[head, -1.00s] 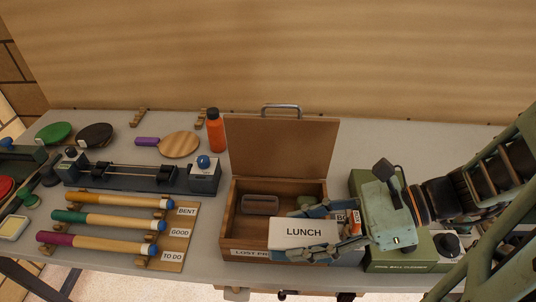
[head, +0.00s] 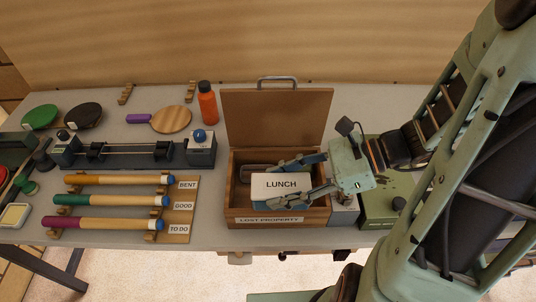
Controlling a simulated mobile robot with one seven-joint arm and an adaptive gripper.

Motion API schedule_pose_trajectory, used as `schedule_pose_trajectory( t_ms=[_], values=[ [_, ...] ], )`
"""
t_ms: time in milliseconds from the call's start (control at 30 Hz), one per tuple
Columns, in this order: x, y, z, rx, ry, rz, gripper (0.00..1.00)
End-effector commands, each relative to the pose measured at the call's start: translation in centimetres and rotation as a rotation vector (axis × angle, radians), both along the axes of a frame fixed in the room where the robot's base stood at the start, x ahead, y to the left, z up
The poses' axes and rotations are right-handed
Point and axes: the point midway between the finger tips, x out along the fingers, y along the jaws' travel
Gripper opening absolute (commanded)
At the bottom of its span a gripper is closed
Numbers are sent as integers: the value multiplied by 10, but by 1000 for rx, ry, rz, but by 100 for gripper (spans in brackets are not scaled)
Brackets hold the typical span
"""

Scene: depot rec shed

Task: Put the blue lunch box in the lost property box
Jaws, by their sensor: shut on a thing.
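The lunch box shows a white top lettered LUNCH (head: 281,184); its sides are mostly hidden by my fingers. My gripper (head: 295,184) is shut on it, reaching in from the right with one finger on its far side and one on its near side. The lunch box is over the opening of the lost property box (head: 268,220), a brown wooden box with its lid (head: 277,118) standing open at the back. I cannot tell how far the lunch box is below the rim. A grey item (head: 254,172) lies inside the wooden box at the left, partly hidden.
A green machine (head: 378,205) stands right of the box, partly behind my arm. An orange bottle (head: 207,104) stands back left. A rack of several coloured handles (head: 118,202) and a dark stringing device (head: 128,154) are on the left. The grey table is clear behind the box.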

Motion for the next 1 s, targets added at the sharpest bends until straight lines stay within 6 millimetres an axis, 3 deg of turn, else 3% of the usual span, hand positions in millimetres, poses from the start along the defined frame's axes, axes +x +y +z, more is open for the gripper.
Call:
schedule_pose_trajectory(
  t_ms=[33,200,400,767,1000],
  values=[
    [12,3,-18,0,-1,6,17],
    [51,11,-37,1,0,4,17],
    [73,15,-64,2,2,1,17],
    [89,18,-79,1,1,2,17],
    [95,19,-106,0,2,0,17]
  ],
)
